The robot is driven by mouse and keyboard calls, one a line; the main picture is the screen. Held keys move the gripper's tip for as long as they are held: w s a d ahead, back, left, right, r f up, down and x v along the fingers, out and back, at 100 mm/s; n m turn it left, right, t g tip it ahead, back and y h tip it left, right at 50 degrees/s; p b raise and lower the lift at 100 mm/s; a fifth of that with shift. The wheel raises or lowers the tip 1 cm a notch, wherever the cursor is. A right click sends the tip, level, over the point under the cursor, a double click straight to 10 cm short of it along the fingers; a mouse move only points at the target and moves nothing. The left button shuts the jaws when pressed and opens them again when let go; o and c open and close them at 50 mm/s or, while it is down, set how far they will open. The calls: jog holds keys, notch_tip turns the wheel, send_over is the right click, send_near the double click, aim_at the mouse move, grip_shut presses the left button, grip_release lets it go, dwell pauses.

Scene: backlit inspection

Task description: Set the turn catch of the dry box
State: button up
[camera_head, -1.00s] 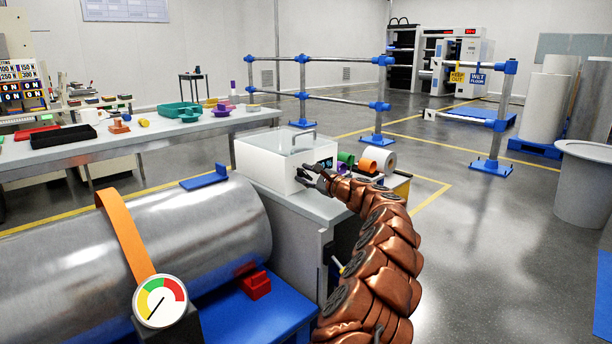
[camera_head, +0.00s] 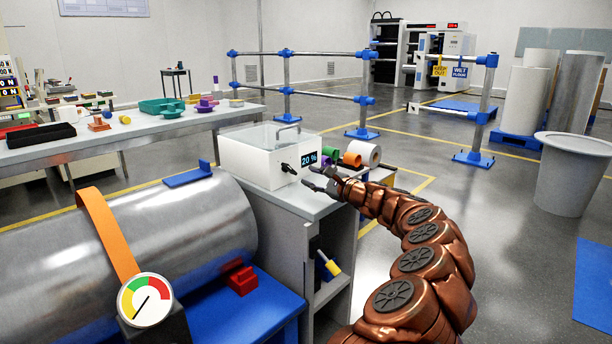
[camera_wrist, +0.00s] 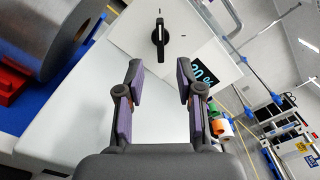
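The dry box (camera_head: 250,158) is a white box with a clear lid and a metal handle, on a grey cabinet. Its front has a black turn catch (camera_head: 287,168) and a display (camera_head: 309,159) reading 20 %. In the wrist view the catch (camera_wrist: 159,34) is a black knob lying along the picture's vertical, with small marks around it. My gripper (camera_head: 322,180) is to the right of the catch and apart from it, in front of the box. In the wrist view my gripper (camera_wrist: 158,85) is open and empty, its purple-padded fingers apart, with the catch beyond the gap.
A large metal cylinder (camera_head: 150,240) with an orange strap and a gauge (camera_head: 145,300) lies at left on a blue base. A yellow-handled tool (camera_head: 328,263) is in the cabinet below.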

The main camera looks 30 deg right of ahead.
jog(key=shift+v, duration=1.1)
